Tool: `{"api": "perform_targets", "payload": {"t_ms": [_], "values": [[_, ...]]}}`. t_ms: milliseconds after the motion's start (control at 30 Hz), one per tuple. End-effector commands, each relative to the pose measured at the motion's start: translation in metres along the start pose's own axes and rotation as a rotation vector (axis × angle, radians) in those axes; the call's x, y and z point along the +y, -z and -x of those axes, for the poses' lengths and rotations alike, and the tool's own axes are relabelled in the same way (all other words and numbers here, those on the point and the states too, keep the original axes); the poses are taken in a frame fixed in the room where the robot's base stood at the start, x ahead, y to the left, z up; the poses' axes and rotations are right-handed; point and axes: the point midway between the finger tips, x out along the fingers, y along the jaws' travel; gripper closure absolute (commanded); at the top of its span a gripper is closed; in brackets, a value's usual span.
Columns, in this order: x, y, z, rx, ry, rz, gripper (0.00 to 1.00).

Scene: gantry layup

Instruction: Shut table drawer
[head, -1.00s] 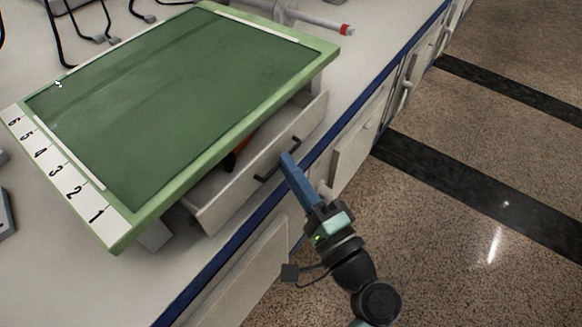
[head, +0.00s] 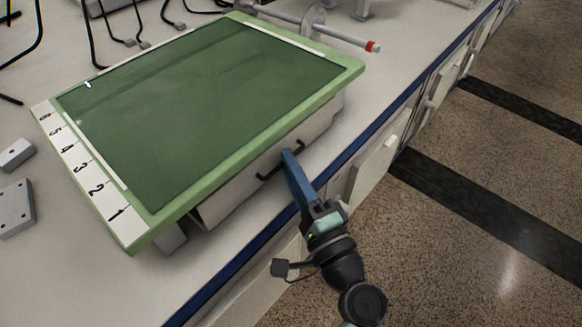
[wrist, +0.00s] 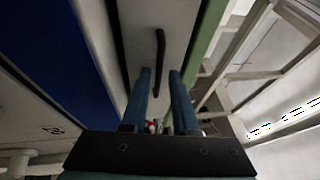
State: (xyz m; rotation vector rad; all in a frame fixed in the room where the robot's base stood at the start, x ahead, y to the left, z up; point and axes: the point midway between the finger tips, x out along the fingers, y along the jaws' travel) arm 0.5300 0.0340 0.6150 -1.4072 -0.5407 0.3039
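The table drawer (head: 237,203) is a pale drawer under a green-topped table (head: 346,78) that stands on the white bench. Its front shows just below the green edge, slightly out at the left end; how far it is in cannot be fully told. It has a dark handle (head: 279,162).
The table's left edge has a numbered white strip (head: 84,177). Grey blocks (head: 15,207) lie on the bench at left. The bench has a blue front edge (head: 232,273) and cabinet doors below. The floor at right is clear.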

Motion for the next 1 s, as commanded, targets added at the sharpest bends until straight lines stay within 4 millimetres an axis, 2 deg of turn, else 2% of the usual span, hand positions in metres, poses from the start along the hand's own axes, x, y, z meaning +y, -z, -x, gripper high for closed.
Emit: {"api": "perform_targets", "payload": {"t_ms": [33,667,767,1000], "values": [[0.004,-0.001,0.000,-0.002,-0.008,-0.003,0.60],[0.004,-0.002,0.005,-0.003,-0.009,-0.006,0.60],[0.003,-0.001,0.018,-0.001,-0.008,-0.006,0.60],[0.001,0.000,0.070,0.005,-0.007,-0.006,0.60]]}}
